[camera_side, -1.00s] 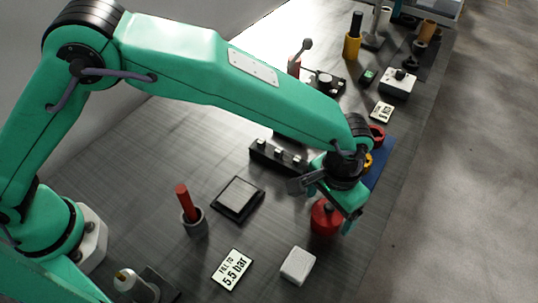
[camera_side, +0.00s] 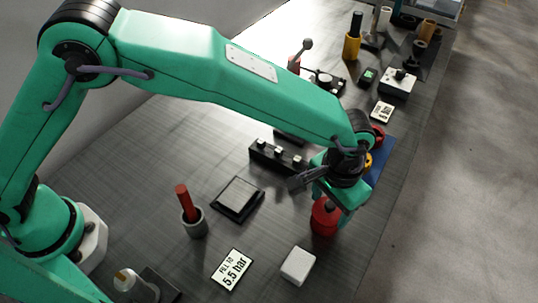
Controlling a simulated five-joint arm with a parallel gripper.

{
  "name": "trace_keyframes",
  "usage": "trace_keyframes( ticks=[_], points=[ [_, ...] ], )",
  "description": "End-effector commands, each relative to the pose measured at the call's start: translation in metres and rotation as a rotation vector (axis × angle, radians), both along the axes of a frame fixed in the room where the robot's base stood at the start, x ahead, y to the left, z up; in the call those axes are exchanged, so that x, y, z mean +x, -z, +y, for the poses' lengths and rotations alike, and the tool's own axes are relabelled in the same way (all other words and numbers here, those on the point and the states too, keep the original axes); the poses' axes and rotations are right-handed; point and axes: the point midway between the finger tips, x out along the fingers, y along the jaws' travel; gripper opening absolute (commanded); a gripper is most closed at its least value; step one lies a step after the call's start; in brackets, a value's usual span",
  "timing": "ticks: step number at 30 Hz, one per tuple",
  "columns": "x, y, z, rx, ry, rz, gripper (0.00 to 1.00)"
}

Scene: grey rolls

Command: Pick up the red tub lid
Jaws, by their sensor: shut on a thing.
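The red tub lid (camera_side: 325,205) shows as the top of a round red tub (camera_side: 323,224) on the dark bench top, right of centre in the side view. My gripper (camera_side: 331,203) points down over it and is shut on the lid. One green finger shows on the right side, and the other is mostly hidden behind the wrist and the red parts. I cannot tell any gap between the lid and the tub.
A white block (camera_side: 298,266) and a "5.5 bar" card (camera_side: 232,269) lie in front. A black strip with pegs (camera_side: 277,157) stands close behind on the left. A blue mat (camera_side: 382,160) with red and yellow rings lies behind on the right.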

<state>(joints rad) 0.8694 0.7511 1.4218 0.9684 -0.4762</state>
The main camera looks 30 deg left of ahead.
Motion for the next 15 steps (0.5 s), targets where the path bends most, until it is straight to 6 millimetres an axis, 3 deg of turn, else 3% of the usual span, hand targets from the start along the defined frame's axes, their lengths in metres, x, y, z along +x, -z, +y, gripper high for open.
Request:
trace_keyframes(
  ticks=[8, 15],
  points=[
    [0.000, -0.037, -0.001, -0.003, 0.000, -0.003, 0.38],
    [-0.043, -0.060, -0.007, -0.002, 0.004, -0.001, 0.38]
  ],
)
